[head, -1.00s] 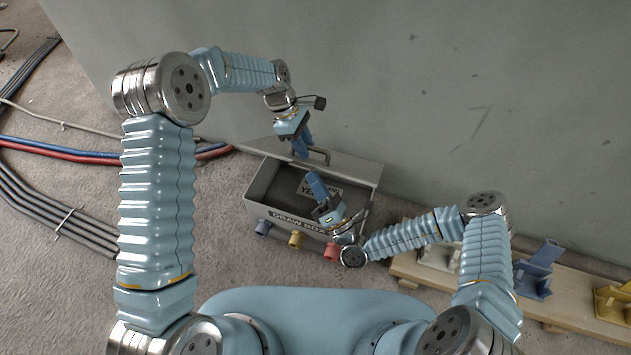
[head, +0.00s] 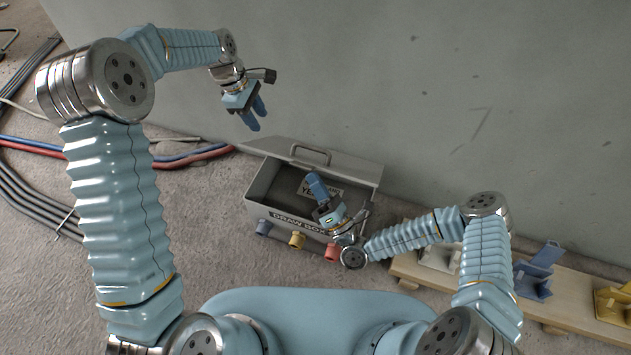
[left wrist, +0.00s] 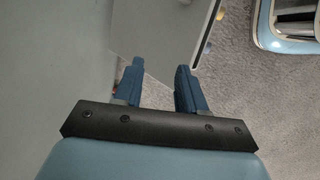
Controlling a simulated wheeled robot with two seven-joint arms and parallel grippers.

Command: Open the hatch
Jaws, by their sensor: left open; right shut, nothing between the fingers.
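The grey draw box (head: 262,190) sits on the floor by the wall, with its dark inside and part of a label showing. Its hatch lid (head: 352,170) is raised along the wall side, with a bar handle (head: 310,154) on it. My left gripper (head: 259,120) is open and empty, above and left of the handle, apart from it. In the left wrist view, its spread fingers (left wrist: 160,68) show before a grey panel (left wrist: 165,30), apparently the lid. My right gripper (head: 314,182) is shut and empty over the box opening, hiding part of the inside.
Blue, yellow and red fittings (head: 297,239) line the box front. A wooden board (head: 480,285) with coloured holders lies at right. Blue and red conduits (head: 90,152) and dark cables (head: 30,200) run along the floor at left. The wall (head: 480,120) stands close behind.

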